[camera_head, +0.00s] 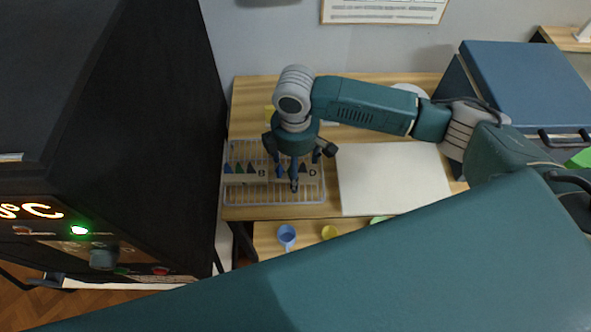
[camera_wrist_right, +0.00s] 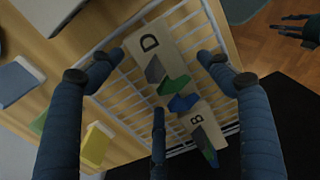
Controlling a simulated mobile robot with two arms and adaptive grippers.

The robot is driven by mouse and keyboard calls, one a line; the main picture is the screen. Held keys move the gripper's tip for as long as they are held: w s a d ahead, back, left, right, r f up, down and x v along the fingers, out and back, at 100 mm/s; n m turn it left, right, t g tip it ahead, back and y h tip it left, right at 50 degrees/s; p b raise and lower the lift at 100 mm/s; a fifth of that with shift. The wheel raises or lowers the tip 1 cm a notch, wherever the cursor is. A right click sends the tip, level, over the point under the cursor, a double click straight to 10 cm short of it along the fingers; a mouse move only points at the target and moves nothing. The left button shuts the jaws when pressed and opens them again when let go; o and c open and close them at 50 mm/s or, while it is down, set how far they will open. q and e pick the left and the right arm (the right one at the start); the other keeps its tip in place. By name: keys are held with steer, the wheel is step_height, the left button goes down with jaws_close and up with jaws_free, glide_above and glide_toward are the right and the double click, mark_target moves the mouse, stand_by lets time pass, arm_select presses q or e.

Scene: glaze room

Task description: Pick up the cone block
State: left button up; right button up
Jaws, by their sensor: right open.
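Pale cone blocks with small dark blue, green and grey cones lie end to end on a white wire rack (camera_head: 232,198). One is lettered B (camera_head: 262,180), the other D (camera_head: 314,180); the right wrist view also shows the D block (camera_wrist_right: 160,30) and the B block (camera_wrist_right: 196,104). Whether they touch is unclear. My right gripper (camera_head: 296,170) is open and empty, pointing down above the D block, with fingers spread around its region; it hides part of it in the head view. A dark gripper, apparently my left one (camera_wrist_right: 290,28), shows small at the right wrist view's top right.
A black kiln (camera_head: 150,130) with a lit display stands close left of the wooden table (camera_head: 390,78). A white board (camera_head: 390,180) lies right of the rack. A blue cup (camera_head: 286,236) and a yellow cup (camera_head: 329,232) stand lower in front. A blue box (camera_head: 525,85) is at right.

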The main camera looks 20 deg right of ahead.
steer(key=c, duration=0.4)
arm_select(q)
steer(key=shift+s+f, duration=0.1)
steer(key=shift+s, duration=0.85)
arm_select(e)
steer(key=c, duration=0.9)
steer(key=shift+c, duration=0.2)
